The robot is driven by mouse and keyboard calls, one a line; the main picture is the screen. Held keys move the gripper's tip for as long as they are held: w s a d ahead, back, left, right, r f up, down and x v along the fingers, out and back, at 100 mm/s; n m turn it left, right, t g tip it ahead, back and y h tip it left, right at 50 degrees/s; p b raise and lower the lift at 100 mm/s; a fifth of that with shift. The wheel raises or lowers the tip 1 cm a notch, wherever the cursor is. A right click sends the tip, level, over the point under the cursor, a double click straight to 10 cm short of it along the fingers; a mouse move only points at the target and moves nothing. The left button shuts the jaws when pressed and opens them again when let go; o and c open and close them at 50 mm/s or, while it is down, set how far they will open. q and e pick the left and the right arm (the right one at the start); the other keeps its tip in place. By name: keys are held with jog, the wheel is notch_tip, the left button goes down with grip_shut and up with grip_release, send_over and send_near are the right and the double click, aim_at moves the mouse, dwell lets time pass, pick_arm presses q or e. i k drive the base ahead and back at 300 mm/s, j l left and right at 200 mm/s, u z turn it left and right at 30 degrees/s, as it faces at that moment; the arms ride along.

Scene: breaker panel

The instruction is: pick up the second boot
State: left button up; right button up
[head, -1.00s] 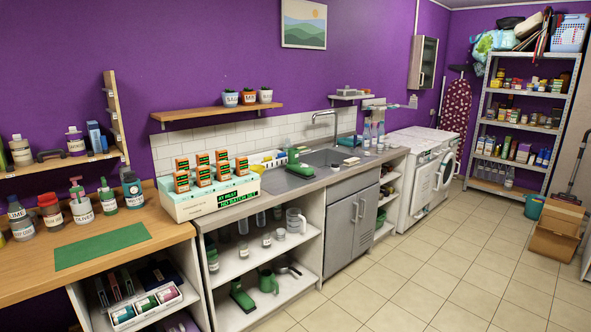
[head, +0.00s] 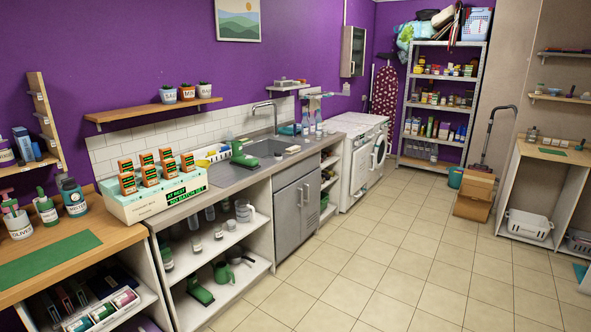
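A green boot-shaped thing (head: 242,153) stands on the counter at the left side of the sink. Another green thing, boot-like and lying low (head: 199,290), is on the bottom shelf under the counter, beside a green mug-like thing (head: 222,272). They are too small for me to be sure that either is a boot. Neither of my grippers shows in the head view.
A white box (head: 150,205) with a lit display and several orange-and-dark blocks stands on the counter. A green mat (head: 45,260) lies on the wooden bench at left. The tiled floor (head: 380,260) is clear. A cardboard box (head: 474,198) stands at the back right.

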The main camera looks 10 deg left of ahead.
aim_at(249, 163)
jog(key=i+j+u, duration=0.4)
jog(key=i, duration=0.65)
jog(key=i+u, duration=0.45)
jog(key=i, duration=0.65)
